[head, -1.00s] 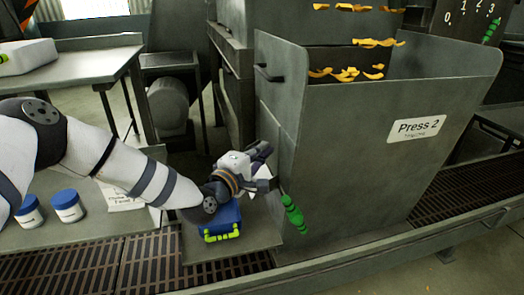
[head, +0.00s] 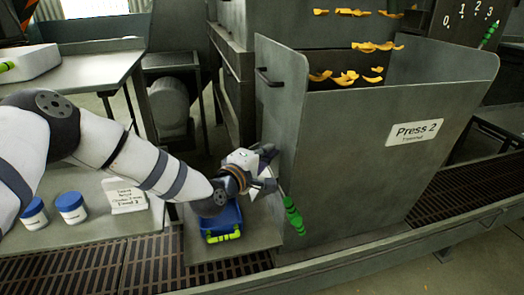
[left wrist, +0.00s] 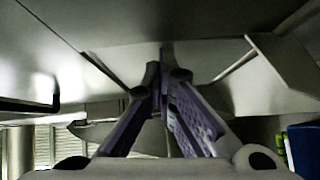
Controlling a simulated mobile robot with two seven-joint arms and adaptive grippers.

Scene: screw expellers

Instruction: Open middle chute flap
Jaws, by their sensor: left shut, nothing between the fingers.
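The grey Press 2 chute (head: 385,165) fills the middle and right of the head view. A narrow grey panel (head: 278,125) with a dark bar handle (head: 268,78) forms its left side. I cannot tell for certain which part is the flap. A green grip (head: 293,216) on a thin rod hangs at the chute's lower left corner. My left gripper (head: 270,181) is shut and empty, close to the panel's lower part and just above the green grip. I cannot tell whether it touches either. In the left wrist view its fingers (left wrist: 163,75) meet under a grey surface. My right gripper is out of view.
A blue box (head: 222,220) with a yellow-green handle (head: 223,237) sits below my left wrist. Two blue-lidded jars (head: 71,208) and a white sign (head: 125,196) stand at the left. Floor gratings (head: 70,266) run along the front.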

